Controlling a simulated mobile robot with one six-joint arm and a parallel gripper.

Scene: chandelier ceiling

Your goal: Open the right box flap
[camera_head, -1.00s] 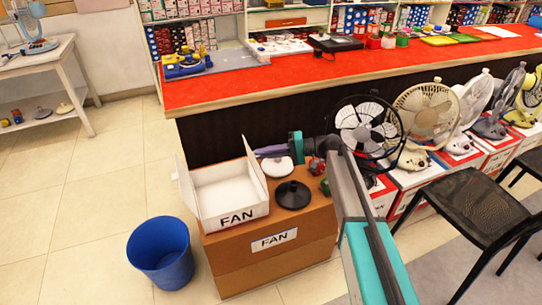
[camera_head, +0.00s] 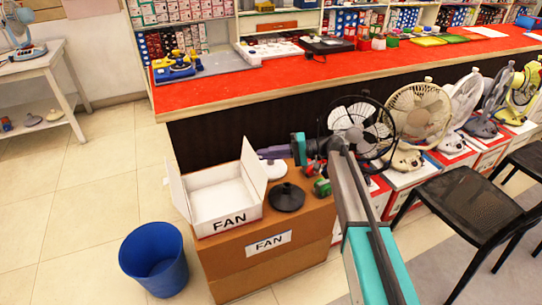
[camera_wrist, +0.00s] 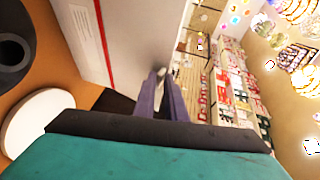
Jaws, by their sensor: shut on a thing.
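The white open box (camera_head: 225,203) marked FAN sits on a brown cardboard carton (camera_head: 290,262). Its left flap (camera_head: 178,192) leans outward. Its right flap (camera_head: 253,168) stands up, slightly tilted outward, and fills the upper left of the wrist view as a pale panel with a red line (camera_wrist: 105,40). My gripper (camera_head: 262,153) reaches in from the right, its purple fingers shut on the upper part of this flap. The fingers also show in the wrist view (camera_wrist: 160,80); the exact contact is partly hidden.
A black round base (camera_head: 287,196) and a white disc (camera_head: 273,169) lie on the carton right of the box. A blue bin (camera_head: 154,260) stands on the floor at left. The red counter (camera_head: 300,75) runs behind; several fans and a black chair (camera_head: 475,208) are at right.

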